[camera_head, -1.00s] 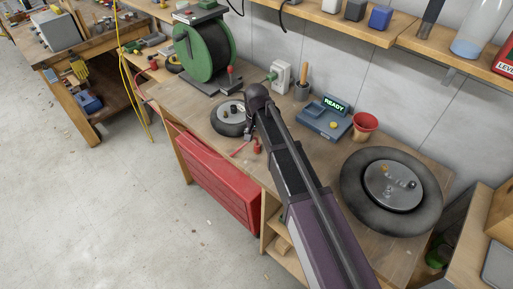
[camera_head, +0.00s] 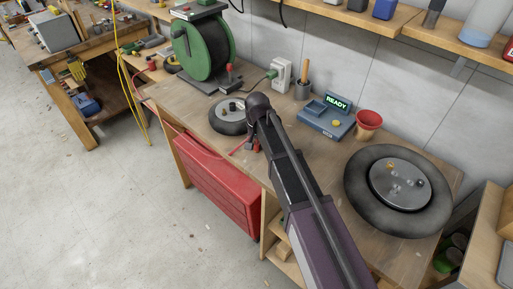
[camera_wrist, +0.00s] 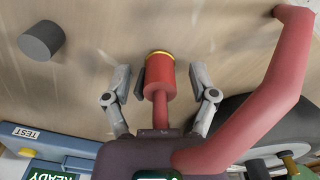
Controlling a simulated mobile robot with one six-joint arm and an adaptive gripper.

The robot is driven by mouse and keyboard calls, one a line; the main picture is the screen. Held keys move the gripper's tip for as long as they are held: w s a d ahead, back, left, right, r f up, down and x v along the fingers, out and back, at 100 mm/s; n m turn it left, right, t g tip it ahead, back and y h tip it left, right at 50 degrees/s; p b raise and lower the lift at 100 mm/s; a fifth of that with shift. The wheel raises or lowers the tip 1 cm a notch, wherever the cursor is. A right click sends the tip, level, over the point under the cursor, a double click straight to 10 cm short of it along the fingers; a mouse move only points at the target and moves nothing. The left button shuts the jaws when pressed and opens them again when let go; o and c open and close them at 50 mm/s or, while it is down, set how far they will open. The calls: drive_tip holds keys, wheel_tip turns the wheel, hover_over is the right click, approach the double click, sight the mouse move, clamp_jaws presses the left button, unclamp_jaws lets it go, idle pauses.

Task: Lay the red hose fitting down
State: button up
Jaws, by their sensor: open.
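The red hose fitting (camera_wrist: 160,76) is a short red cylinder with a gold ring at its far end. In the wrist view it lies between the two fingers of my gripper (camera_wrist: 163,88), over the wooden bench top. The fingers are spread, with a gap at least on the right side. I cannot tell whether the left pad touches it. A thick red hose (camera_wrist: 268,105) bends across the right of the wrist view. In the head view my arm hides most of the gripper and the fitting; some red shows beside the arm's end.
A dark grey cylinder (camera_wrist: 41,40) stands on the bench in the wrist view. A blue READY device (camera_head: 326,118), a red cup (camera_head: 368,123), a small wheel (camera_head: 226,125) and a large wheel (camera_head: 357,202) stand around the arm. A green hose reel (camera_head: 183,57) is behind.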

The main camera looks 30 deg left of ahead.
sight(257, 142)
drive_tip(key=shift+c, duration=0.2)
idle(0.3)
clamp_jaws()
drive_tip(key=shift+r, duration=0.2)
wheel_tip(257, 142, up, 4)
drive_tip(key=p, duration=0.4)
drive_tip(key=shift+f, duration=0.15)
drive_tip(key=s+d+p, duration=0.1)
drive_tip(key=s+d, duration=0.8)
drive_tip(key=s, duration=0.3)
drive_tip(key=shift+s+d+r, duration=0.35)
drive_tip(key=shift+d+r, duration=0.05)
drive_tip(key=shift+r, duration=0.05)
